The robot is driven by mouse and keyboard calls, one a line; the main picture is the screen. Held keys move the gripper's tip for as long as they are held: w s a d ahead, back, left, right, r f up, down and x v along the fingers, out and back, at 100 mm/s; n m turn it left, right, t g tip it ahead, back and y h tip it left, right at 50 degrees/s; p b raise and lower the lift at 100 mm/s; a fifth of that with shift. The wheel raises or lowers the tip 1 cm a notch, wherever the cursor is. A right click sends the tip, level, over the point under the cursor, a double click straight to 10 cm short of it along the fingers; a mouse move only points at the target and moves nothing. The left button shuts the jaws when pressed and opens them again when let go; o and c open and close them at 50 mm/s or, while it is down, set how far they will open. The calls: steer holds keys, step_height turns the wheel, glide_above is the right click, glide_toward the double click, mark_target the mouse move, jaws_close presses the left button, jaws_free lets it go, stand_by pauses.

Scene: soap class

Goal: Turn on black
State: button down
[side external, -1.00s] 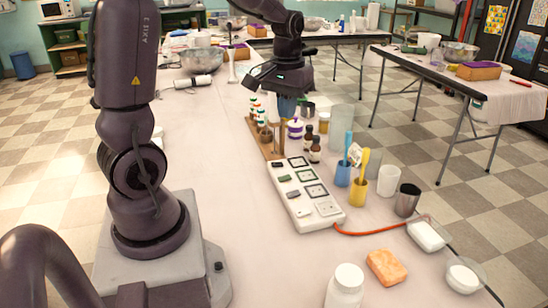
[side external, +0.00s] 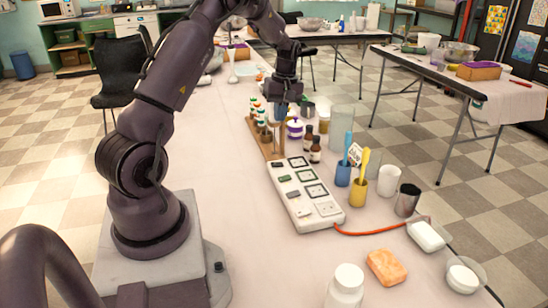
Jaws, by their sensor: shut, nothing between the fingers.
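A white power strip (side external: 318,224) lies on the table, with sockets on its right side and several rocker switches along its left side. The switches look dark, green or grey; one dark switch (side external: 292,195) sits near the middle. Their on or off positions are too small to tell. My gripper (side external: 281,118) points down above the far end of the strip, over the wooden rack, apart from the switches. It is shut and empty.
A wooden rack (side external: 268,142) with small bottles stands behind the strip. Brown bottles (side external: 315,150), a blue cup (side external: 343,174) and a yellow cup (side external: 358,194) stand to its right. An orange cord (side external: 370,232) runs right. The table left of the strip is clear.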

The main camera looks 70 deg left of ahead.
mark_target(278, 164)
steer(key=f, duration=0.4)
steer(key=s+f, duration=0.1)
steer(key=f, duration=0.9)
steer(key=shift+s, duration=0.4)
steer(key=shift+s+f, duration=0.1)
steer(key=shift+f, duration=0.15)
steer(key=shift+w+r, duration=0.2)
steer(key=shift+w, duration=0.75)
steer(key=shift+s+r, duration=0.1)
steer(key=shift+r, duration=0.05)
step_height(278, 164, up, 14)
steer(key=w, duration=0.1)
steer(key=shift+w, duration=0.4)
